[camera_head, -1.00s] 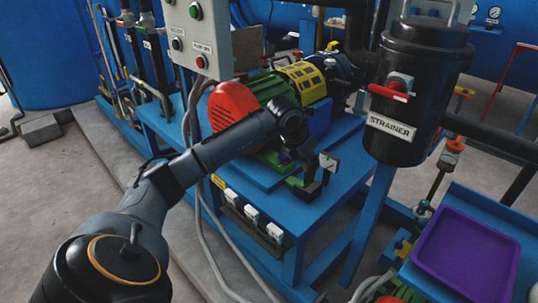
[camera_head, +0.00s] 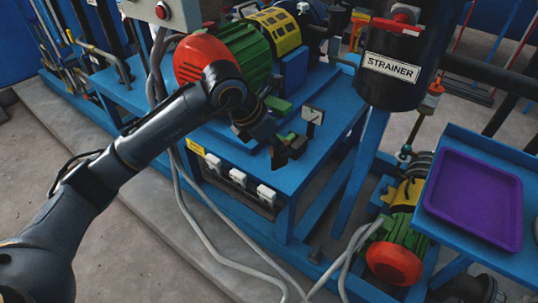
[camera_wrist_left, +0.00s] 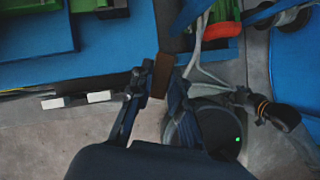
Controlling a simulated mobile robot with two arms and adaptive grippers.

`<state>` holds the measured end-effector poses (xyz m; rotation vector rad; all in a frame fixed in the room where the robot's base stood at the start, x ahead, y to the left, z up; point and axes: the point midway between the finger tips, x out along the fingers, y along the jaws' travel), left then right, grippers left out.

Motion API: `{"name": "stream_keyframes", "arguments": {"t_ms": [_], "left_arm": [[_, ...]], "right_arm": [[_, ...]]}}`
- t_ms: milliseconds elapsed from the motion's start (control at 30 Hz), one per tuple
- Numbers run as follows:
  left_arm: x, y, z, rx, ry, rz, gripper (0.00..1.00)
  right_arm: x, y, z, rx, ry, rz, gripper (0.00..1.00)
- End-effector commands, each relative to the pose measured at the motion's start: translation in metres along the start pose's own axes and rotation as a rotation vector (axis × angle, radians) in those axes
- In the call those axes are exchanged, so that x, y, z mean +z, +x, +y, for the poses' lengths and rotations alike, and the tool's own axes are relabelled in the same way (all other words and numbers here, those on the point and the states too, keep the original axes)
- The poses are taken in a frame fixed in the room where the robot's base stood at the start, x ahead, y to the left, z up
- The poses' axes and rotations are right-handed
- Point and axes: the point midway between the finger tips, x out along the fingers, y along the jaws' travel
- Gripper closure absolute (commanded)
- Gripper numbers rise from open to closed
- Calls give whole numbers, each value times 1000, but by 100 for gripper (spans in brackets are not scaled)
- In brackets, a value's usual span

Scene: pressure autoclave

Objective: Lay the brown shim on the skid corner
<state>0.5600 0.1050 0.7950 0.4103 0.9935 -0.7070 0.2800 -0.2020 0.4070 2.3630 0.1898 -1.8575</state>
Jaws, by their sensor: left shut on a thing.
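The brown shim (camera_wrist_left: 162,76) is a short flat bar between the fingertips of my left gripper (camera_wrist_left: 158,88) in the left wrist view. The gripper is shut on it. In the head view my left gripper (camera_head: 284,152) is at the front edge of the blue skid (camera_head: 240,137), near its right front corner; the shim cannot be made out there. The gap between shim and skid is unclear. My right gripper is not in view.
A small upright plate (camera_head: 313,115) stands on the skid just behind the gripper. A red and green motor (camera_head: 205,60) is further back. White boxes (camera_head: 238,178) line the skid's front. A purple tray (camera_head: 474,196) and a black strainer (camera_head: 395,70) are at right.

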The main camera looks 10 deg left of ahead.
Motion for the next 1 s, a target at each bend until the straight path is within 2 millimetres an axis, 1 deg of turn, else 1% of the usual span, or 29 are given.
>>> {"name": "stream_keyframes", "arguments": {"t_ms": [33, 167, 200, 300, 400, 667, 800, 867, 1000], "left_arm": [[2, 9, 12, -1, -7, 2, 100], [8, 29, 39, -1, -7, 1, 100], [5, 40, 44, -3, -6, 3, 100], [3, 59, 58, -1, -5, 1, 100], [1, 73, 67, -2, -3, 0, 100], [-1, 89, 79, 0, -2, 0, 100], [-12, 107, 79, -3, -2, 1, 100], [-15, 114, 79, -1, -3, 0, 100], [-16, 115, 80, 1, -1, -2, 100]], "right_arm": [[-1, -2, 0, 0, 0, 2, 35], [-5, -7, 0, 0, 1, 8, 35], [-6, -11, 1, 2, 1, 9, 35], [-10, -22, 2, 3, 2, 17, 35], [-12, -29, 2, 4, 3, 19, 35], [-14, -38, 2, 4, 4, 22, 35], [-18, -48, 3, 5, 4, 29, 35], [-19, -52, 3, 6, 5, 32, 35], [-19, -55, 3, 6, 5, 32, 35]]}}
